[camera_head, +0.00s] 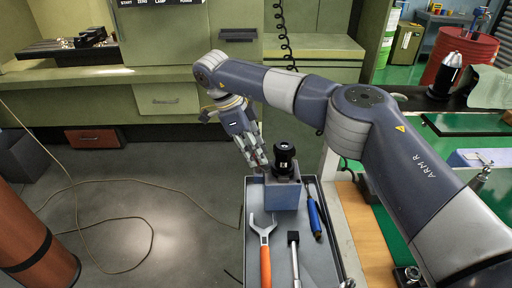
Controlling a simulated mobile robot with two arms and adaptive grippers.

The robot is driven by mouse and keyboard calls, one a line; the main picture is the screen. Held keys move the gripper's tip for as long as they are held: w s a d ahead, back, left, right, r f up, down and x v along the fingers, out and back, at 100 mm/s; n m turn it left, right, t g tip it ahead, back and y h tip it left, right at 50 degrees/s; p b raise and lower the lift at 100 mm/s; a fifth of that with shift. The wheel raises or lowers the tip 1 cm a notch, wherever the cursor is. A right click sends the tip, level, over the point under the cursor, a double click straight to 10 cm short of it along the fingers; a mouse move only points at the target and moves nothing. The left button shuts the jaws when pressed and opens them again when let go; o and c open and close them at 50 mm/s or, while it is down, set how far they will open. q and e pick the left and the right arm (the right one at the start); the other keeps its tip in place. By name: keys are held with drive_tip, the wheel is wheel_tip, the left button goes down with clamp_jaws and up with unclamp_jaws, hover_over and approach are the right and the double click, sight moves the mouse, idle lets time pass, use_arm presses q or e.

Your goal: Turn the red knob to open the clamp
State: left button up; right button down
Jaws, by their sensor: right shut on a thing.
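A blue-grey clamp block (285,196) stands upright in the tray of the cart. A black tool holder (284,158) sits upright in its top. My right gripper (259,164) reaches down from the upper left, with its fingertips at the upper left side of the block. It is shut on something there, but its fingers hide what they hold. No red knob shows in this view; the left side of the block is partly covered by the fingers. My left gripper is not in view.
The grey tray (250,205) also holds an orange-handled wrench (264,245), a black-headed tool (294,255) and a blue screwdriver (314,217). A workbench (365,225) with a wooden edge stands close on the right. A cable (100,190) lies on the open floor at left.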

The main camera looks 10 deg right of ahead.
drive_tip(key=m, duration=0.2)
drive_tip(key=m+g+p, duration=0.1)
drive_tip(key=shift+w+r+m+y, duration=0.15)
drive_tip(key=shift+r+m+y, duration=0.05)
drive_tip(key=shift+m+y, duration=0.2)
drive_tip(key=shift+w+d+m+g+y+p, duration=0.1)
drive_tip(key=shift+m+g+y+p, duration=0.35)
drive_tip(key=shift+m, duration=1.45)
drive_tip(key=c, duration=1.6)
unclamp_jaws()
drive_tip(key=shift+f, duration=0.1)
